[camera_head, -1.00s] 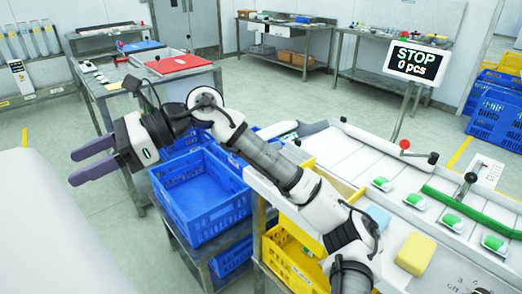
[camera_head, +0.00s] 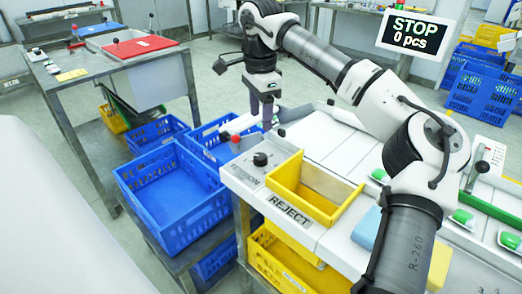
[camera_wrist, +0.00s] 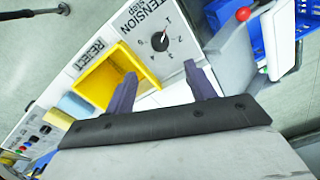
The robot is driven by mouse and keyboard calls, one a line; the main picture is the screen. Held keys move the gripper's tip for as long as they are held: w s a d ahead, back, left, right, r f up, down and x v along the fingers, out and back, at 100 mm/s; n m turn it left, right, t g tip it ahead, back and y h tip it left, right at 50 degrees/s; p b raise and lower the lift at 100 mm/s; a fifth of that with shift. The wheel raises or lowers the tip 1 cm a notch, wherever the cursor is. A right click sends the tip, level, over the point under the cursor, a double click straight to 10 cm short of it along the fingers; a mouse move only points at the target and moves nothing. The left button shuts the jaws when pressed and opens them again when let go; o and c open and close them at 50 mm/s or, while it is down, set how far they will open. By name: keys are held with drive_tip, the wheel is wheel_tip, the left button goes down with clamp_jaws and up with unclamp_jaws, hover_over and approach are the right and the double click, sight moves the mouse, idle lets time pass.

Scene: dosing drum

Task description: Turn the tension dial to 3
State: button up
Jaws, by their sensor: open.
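The tension dial (camera_head: 260,158) is a small black knob on the white panel marked TENSION, at the left end of the machine. In the wrist view the dial (camera_wrist: 159,41) lies ahead of the fingertips, with digits around it. A pale mark on the knob seems to point toward the 1, but it is small. My gripper (camera_head: 267,122) points down above and behind the dial in the head view. Its two purple fingers are apart and empty. In the wrist view my gripper (camera_wrist: 160,69) shows a wide gap, roughly in line with the dial and not touching it.
A yellow reject bin (camera_head: 312,192) stands right beside the dial panel. Blue crates (camera_head: 170,185) stand left of the machine. A STOP display (camera_head: 413,33) rises behind.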

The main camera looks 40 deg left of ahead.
sight(260, 156)
wheel_tip(260, 156, down, 12)
drive_tip(key=shift+r+p, duration=0.1)
drive_tip(key=shift+p, duration=0.2)
drive_tip(key=shift+s, duration=0.1)
drive_tip(key=c, duration=1)
